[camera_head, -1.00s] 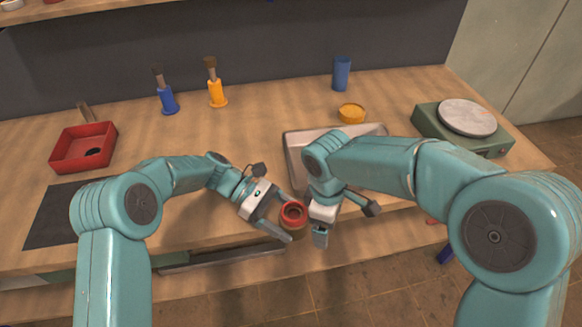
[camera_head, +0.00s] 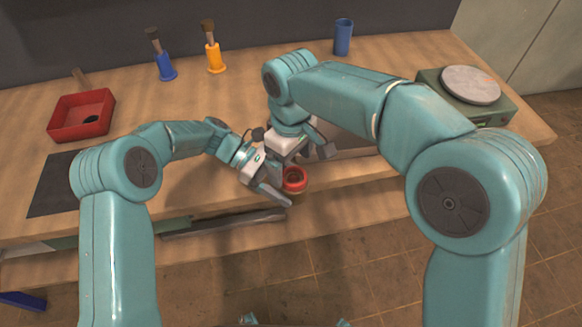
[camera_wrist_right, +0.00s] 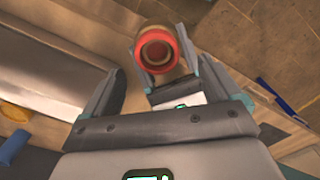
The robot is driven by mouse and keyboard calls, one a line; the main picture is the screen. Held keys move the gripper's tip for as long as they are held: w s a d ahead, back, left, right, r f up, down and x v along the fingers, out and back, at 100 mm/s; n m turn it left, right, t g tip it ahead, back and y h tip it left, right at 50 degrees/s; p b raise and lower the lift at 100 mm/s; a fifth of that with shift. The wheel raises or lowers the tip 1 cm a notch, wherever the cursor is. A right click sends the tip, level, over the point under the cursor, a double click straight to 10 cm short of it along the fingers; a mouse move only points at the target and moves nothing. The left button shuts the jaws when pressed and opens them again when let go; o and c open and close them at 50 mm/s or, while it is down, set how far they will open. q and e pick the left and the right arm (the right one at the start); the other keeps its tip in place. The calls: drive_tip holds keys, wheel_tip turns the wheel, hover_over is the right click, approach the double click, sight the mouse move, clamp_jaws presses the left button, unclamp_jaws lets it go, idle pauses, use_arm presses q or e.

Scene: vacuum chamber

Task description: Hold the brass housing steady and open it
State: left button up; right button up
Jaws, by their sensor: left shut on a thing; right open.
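The housing (camera_head: 294,181) shows a red ring-shaped top and a brownish body, at the table's front edge. My left gripper (camera_head: 284,186) is shut on its side and holds it upright. My right gripper (camera_head: 302,160) is open and just above the housing, its fingers apart and empty. In the right wrist view the red top with a dark round centre (camera_wrist_right: 157,49) lies just beyond the gap between the right gripper's fingers (camera_wrist_right: 157,72). Part of the housing's body is hidden by the grippers.
A grey metal tray (camera_wrist_right: 60,65) lies beside the grippers. A yellow disc (camera_wrist_right: 15,112) is behind it. A red box (camera_head: 80,117), a blue brush holder (camera_head: 166,68), a yellow brush holder (camera_head: 214,60), a blue cup (camera_head: 343,38) and a green scale (camera_head: 490,107) stand on the table.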

sight(291, 172)
drive_tip(key=shift+f, duration=1.85)
drive_tip(key=c, duration=1.3)
drive_tip(key=shift+r, duration=0.15)
drive_tip(key=shift+r, duration=0.95)
drive_tip(key=shift+r, duration=2)
